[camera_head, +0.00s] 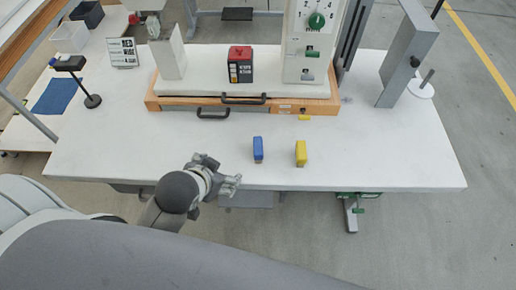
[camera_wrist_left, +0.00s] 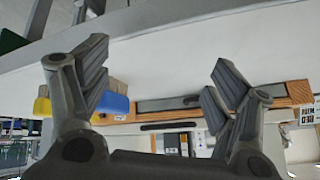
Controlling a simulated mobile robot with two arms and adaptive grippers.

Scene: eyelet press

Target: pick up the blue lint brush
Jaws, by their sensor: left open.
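The blue lint brush (camera_head: 258,149) stands near the front middle of the white table, just left of a yellow brush (camera_head: 300,153). My left gripper (camera_head: 232,186) is at the table's front edge, to the left of the blue brush and nearer to me, apart from it. In the left wrist view its two fingers (camera_wrist_left: 155,85) are spread with nothing between them. There the blue brush (camera_wrist_left: 113,104) shows partly behind the left-hand finger, and the yellow one is mostly hidden behind that finger. My right gripper is in neither view.
The press stands on a wooden base (camera_head: 170,103) with drawer handles behind the brushes. A red and black box (camera_head: 240,68) sits on it. A grey angled bracket (camera_head: 405,60) and a white spool disc (camera_head: 420,88) are at the right. The table (camera_head: 400,160) is clear around the brushes.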

